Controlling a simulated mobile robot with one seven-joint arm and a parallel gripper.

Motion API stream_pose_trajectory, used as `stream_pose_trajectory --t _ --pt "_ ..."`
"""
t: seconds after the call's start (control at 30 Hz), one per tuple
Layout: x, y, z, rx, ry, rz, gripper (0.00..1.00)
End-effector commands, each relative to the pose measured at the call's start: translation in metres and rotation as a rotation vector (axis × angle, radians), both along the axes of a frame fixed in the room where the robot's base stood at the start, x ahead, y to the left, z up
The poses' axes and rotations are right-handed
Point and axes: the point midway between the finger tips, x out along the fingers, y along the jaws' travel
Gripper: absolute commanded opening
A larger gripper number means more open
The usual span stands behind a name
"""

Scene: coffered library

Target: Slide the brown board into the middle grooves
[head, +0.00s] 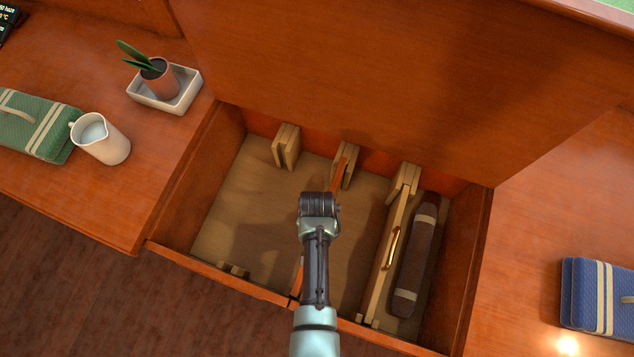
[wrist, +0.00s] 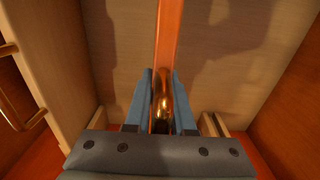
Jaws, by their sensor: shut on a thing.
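The brown board (head: 340,178) is a thin orange-brown panel, seen nearly edge-on over the middle of the open compartment. Its far end is beside the middle back groove blocks (head: 348,163), and a near part (head: 297,278) shows by the front wall. I cannot tell whether its ends sit inside the grooves or above them. My gripper (wrist: 160,105) is shut on the board's brass handle (wrist: 160,100), with the board edge (wrist: 167,40) running away from the fingers. In the head view my wrist hides the board's middle and the handle.
A pale board (head: 388,255) with a brass handle stands in the right grooves. A dark banded case (head: 415,262) lies right of it. Left back blocks (head: 286,147) and left front blocks (head: 233,269) stand empty. The raised lid (head: 370,70) is behind. A jug (head: 100,140) stands left.

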Motion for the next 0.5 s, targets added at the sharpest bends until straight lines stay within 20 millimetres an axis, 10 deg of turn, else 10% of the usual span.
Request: stream_pose_trajectory --t 0.5 --pt "0.001 0.0 -0.013 0.0 -0.003 0.0 0.0"
